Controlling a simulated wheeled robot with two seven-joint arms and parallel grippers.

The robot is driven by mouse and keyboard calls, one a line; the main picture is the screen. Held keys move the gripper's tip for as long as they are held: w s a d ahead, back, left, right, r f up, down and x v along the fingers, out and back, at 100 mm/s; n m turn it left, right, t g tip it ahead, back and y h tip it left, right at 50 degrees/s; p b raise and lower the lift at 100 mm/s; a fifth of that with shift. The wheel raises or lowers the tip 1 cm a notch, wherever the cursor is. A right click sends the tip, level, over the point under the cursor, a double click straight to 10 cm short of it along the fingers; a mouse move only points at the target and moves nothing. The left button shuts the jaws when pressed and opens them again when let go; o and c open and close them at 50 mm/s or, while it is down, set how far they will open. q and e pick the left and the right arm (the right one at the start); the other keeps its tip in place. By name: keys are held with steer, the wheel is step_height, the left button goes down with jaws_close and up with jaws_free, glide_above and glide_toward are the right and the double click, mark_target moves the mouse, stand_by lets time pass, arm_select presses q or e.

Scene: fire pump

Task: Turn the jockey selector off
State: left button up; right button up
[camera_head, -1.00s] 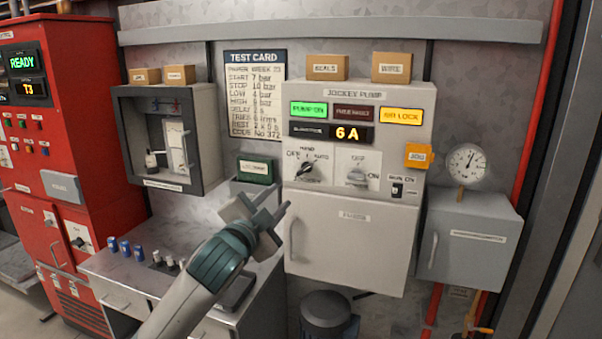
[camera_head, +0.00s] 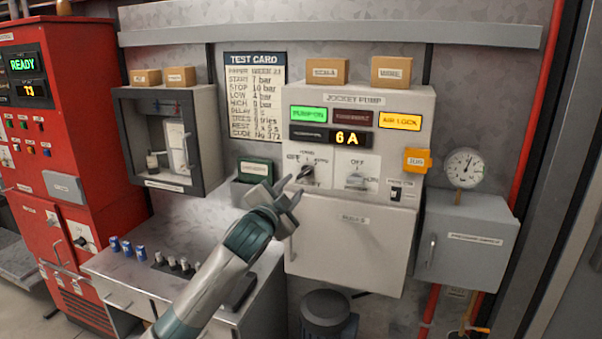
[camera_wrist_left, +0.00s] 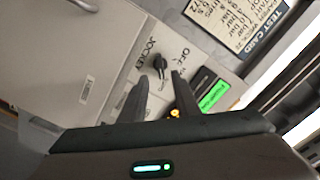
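The jockey selector (camera_head: 306,174) is a dark rotary knob on the left white plate of the jockey pump panel (camera_head: 375,103). In the wrist view the knob (camera_wrist_left: 160,66) sits just beyond and between my fingertips, near the "OFF" lettering. Its exact pointing direction is hard to read. My left gripper (camera_head: 291,187) is at the knob's lower left in the head view, fingers apart. The left gripper (camera_wrist_left: 159,80) also shows open and empty in the wrist view, with no visible contact with the knob. My right gripper is not in view.
A second switch (camera_head: 357,180) and a small rocker switch (camera_head: 396,193) sit right of the selector. The panel shows lit green and yellow indicators and "6 A". A dark green box (camera_head: 254,171) stands left of the gripper. A grey gauge box (camera_head: 468,238) is at right.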

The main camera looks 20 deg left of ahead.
mark_target(303, 175)
arm_select(q)
steer(key=shift+w+d+p, duration=0.15)
steer(key=shift+w+p, duration=1)
steer(key=shift+w, duration=2.75)
jaws_close()
